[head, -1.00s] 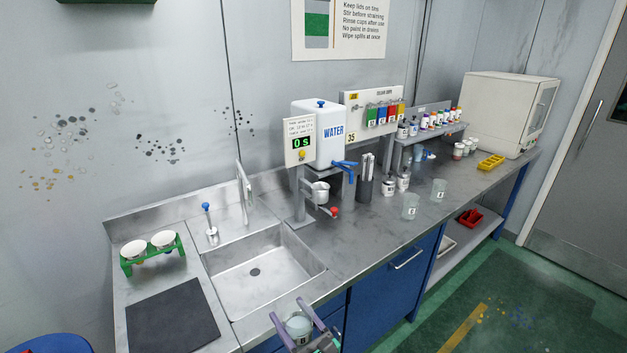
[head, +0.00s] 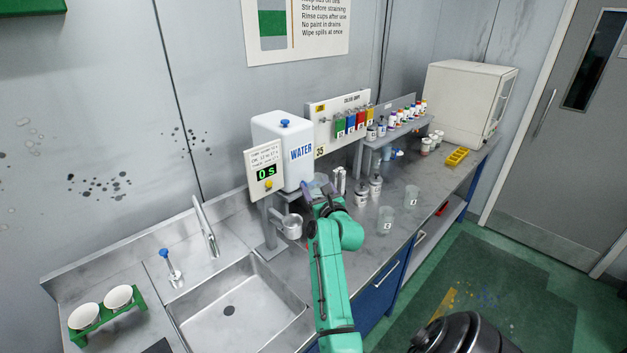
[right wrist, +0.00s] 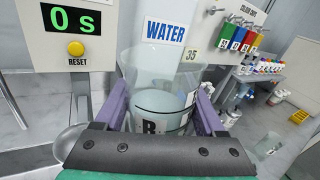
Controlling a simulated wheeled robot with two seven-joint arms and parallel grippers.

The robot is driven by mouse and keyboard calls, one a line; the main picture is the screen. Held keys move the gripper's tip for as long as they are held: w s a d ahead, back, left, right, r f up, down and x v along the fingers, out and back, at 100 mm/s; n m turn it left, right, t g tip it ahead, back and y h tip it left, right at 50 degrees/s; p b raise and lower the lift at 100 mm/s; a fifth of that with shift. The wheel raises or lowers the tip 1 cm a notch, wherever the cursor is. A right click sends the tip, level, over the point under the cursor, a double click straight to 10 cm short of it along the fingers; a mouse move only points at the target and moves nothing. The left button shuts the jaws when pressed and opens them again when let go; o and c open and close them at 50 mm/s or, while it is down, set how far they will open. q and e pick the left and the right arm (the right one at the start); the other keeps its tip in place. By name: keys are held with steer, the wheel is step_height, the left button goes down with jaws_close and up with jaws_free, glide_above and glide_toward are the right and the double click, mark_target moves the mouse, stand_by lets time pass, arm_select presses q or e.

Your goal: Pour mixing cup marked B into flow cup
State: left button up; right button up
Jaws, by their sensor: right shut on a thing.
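My right gripper (head: 318,190) is at the timer stand, in front of the water tank. In the right wrist view its purple fingers (right wrist: 158,112) are shut on the clear mixing cup marked B (right wrist: 150,100), which looks upright and holds pale liquid. In the head view the cup is mostly hidden by my gripper and arm. The grey metal flow cup (head: 291,226) sits in the stand, just left of and below my gripper. A rounded metal edge, probably the flow cup (right wrist: 72,142), shows at lower left in the wrist view. My left gripper is out of view.
The white water tank (head: 284,150) and timer panel (head: 265,170) stand close behind my gripper. Metal cans (head: 362,193) and another clear cup (head: 385,219) stand to the right. The sink (head: 240,305) lies in front, with a green rack (head: 108,308) at left.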

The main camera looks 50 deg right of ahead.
steer(key=n, duration=0.2)
steer(key=s+f+n, duration=0.1)
steer(key=shift+a+n, duration=0.25)
steer(key=shift+n, duration=0.15)
steer(key=f+n+b, duration=0.1)
steer(key=f, duration=0.1)
steer(key=w+f+n+b, duration=0.1)
steer(key=f+n, duration=0.1)
steer(key=shift+g+b, duration=0.3)
steer(key=shift+b, duration=0.05)
steer(key=shift+a+f+n+b, duration=0.25)
steer(key=shift+n+b, duration=0.3)
steer(key=shift+n, duration=0.05)
steer(key=shift+s+r, duration=0.1)
steer(key=shift+r, duration=0.15)
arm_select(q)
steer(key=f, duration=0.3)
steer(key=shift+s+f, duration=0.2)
arm_select(e)
steer(key=shift+f, duration=0.15)
steer(key=shift+f+n, duration=0.15)
steer(key=shift+n, duration=0.35)
